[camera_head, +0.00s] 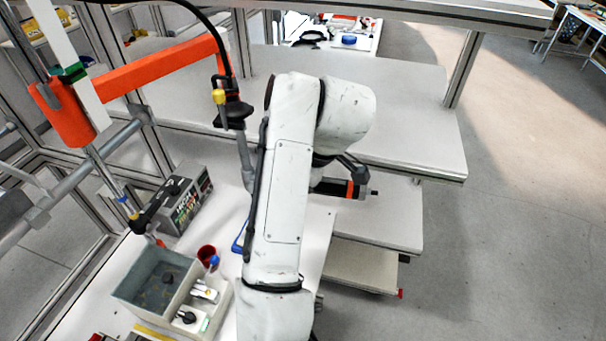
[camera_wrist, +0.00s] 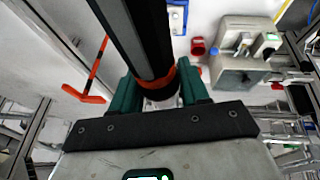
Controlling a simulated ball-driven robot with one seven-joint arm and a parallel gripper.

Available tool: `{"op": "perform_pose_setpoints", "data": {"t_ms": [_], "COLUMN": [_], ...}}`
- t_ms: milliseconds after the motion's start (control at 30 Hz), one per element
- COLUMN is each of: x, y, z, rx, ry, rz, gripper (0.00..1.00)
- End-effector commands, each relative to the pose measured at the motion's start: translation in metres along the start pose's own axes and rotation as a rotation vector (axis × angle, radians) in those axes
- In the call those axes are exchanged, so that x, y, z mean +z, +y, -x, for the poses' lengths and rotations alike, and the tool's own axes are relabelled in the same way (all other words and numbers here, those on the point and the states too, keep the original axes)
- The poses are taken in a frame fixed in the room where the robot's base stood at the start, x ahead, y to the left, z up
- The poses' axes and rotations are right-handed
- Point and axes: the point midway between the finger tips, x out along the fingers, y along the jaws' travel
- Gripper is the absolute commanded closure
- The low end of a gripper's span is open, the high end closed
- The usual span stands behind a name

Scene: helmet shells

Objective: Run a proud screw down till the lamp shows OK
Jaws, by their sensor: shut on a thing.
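My gripper (camera_wrist: 159,93) has its two green fingers shut on a dark cylindrical tool (camera_wrist: 146,38) with an orange band. The tool runs up out of the wrist view, and its far end is not shown. In the head view my white arm covers most of the gripper; the dark tool with the orange band (camera_head: 357,189) sticks out to the right of the arm. A grey display box (camera_head: 188,200) stands at the left of the white bench, with a line that looks like READY in green. I cannot make out a proud screw or a helmet shell in either view.
An orange boom (camera_head: 165,70) crosses above. White shelves (camera_head: 400,150) lie right of my arm.

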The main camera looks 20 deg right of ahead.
Motion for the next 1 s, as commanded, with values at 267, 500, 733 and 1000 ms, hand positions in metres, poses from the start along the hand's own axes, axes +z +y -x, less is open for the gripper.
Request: {"op": "perform_pose_setpoints", "data": {"t_ms": [267, 500, 733, 1000], "x": [0.001, 0.010, 0.019, 0.030], "y": [0.000, -0.004, -0.007, -0.012], "z": [-0.002, -0.023, -0.044, -0.069], "rx": [0.000, 0.000, -0.001, -0.002], "ry": [0.000, -0.002, -0.002, -0.003], "rz": [0.000, 0.000, -0.001, -0.001], "gripper": [1.00, 1.00, 1.00, 1.00]}}
